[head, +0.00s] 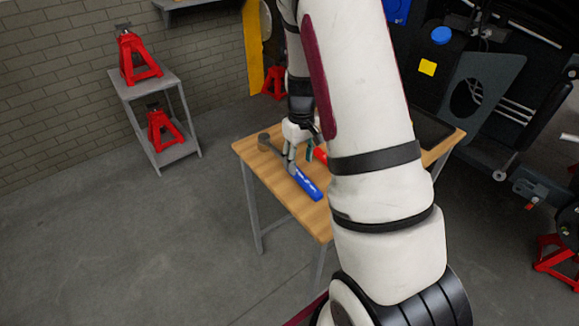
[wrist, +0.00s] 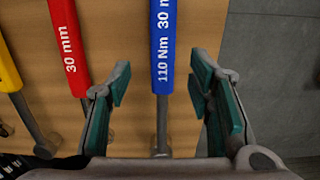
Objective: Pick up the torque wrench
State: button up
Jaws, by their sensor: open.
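The torque wrench has a blue handle (wrist: 162,45) marked "110 Nm 30 m…" and a grey metal shaft. It lies on the wooden table (wrist: 122,30). In the head view its blue handle (head: 308,187) lies near the table's front edge. My gripper (wrist: 163,82) is open, with one green-padded finger on each side of the wrench around the lower handle and shaft. Gaps show between both fingers and the wrench. In the head view my gripper (head: 300,158) is over the wrench, partly covering its shaft. Part of the handle is cut off in the wrist view.
A red-handled wrench (wrist: 67,40) marked "30 mm" lies left of the blue one, close to my left finger. A yellow-handled wrench (wrist: 6,65) lies further left. A dark flat object (head: 433,130) sits at the table's right. Red jack stands (head: 138,62) are on a side shelf.

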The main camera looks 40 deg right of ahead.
aim_at(299, 173)
jog(key=shift+s+a+f, duration=0.1)
jog(key=shift+f, duration=1.25)
jog(key=shift+s+a+f, duration=0.1)
jog(key=shift+f, duration=1.25)
jog(key=shift+c, duration=0.6)
grip_shut()
